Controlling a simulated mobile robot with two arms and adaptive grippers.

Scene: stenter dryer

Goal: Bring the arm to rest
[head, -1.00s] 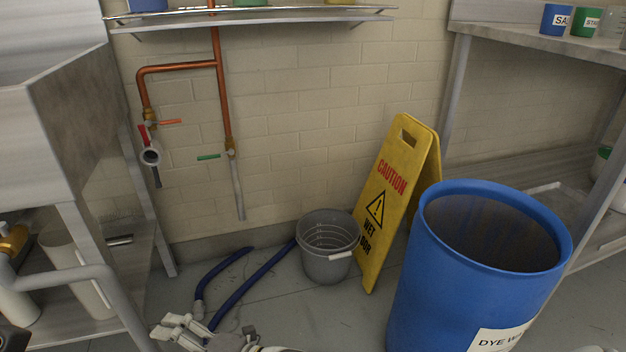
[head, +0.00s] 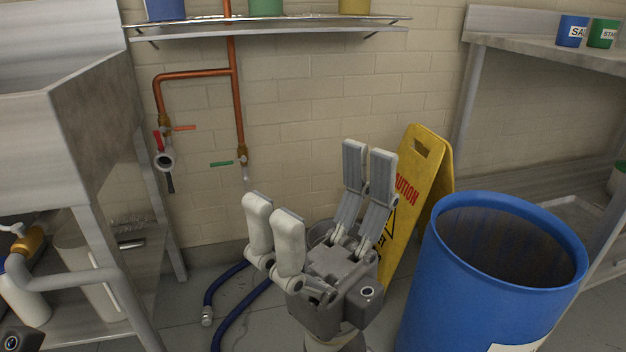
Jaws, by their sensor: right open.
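My right gripper (head: 320,184) stands in the lower middle of the head view with its fingers pointing up. Its pale left fingers and grey right fingers are wide apart, with nothing between them. It is in front of the grey bucket (head: 318,233), hiding most of it, and covers part of the yellow caution sign (head: 425,165). My right arm comes up from the bottom edge below it.
The blue drum (head: 415,285) stands open close to the right of my gripper. A metal sink (head: 100,130) is at the left. Blue hoses (head: 232,325) lie on the floor. Copper pipes (head: 236,110) and a shelf (head: 270,33) are on the wall. A workbench (head: 500,42) stands at the right.

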